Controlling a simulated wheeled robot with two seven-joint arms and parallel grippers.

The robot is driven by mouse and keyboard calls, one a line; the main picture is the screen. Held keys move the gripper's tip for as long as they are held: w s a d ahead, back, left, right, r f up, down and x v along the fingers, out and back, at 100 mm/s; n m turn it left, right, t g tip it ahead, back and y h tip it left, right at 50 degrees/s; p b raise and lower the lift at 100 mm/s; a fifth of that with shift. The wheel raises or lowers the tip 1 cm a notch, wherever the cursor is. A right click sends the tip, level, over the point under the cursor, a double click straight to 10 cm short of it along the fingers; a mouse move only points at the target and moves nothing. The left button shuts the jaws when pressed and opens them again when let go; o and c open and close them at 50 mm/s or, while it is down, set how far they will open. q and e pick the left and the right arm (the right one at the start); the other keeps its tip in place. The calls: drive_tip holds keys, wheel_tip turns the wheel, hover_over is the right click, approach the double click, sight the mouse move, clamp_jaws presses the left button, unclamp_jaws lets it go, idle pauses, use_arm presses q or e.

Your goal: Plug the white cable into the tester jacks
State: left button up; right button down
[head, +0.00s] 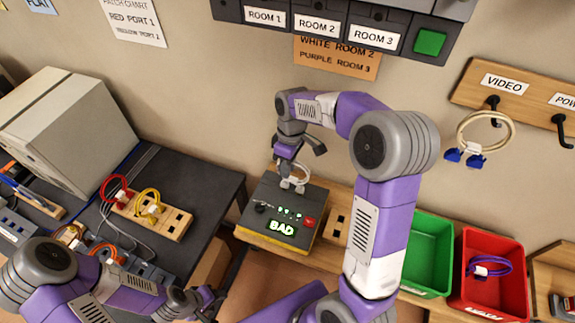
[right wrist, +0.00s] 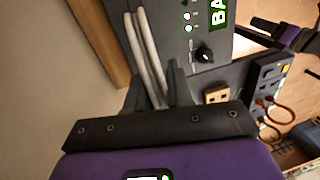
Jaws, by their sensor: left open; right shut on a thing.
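The tester (head: 255,219) is a dark box with a lit "BAD" sign (head: 282,228), several green lights and a red button. The white cable (head: 303,173) is a short loop at the tester's back edge, its pale plugs (head: 292,185) pointing down at the top. I cannot tell whether the plugs are in the jacks. My right gripper (head: 291,160) is shut on the cable above the tester. In the right wrist view two white strands (right wrist: 148,55) run between its fingers (right wrist: 155,90). My left gripper (head: 198,302) is open and empty, low in front of the dark table.
Green (head: 428,252) and red (head: 492,275) bins stand right of the tester; the red one holds a purple cable. A wooden jack block (head: 150,213) with red and yellow cables lies on the dark table at left. Another white cable (head: 487,130) with blue plugs hangs under "VIDEO".

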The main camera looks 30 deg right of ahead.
drive_tip(key=shift+f, duration=0.35)
idle(0.3)
drive_tip(key=shift+c, duration=1.4)
unclamp_jaws()
drive_tip(key=r+p, duration=0.4)
drive_tip(key=r, duration=0.1)
drive_tip(key=d+r+p, duration=0.1)
drive_tip(key=r+p, duration=0.1)
drive_tip(key=shift+w+r, duration=0.2)
drive_tip(key=shift+w, duration=0.1)
idle(0.5)
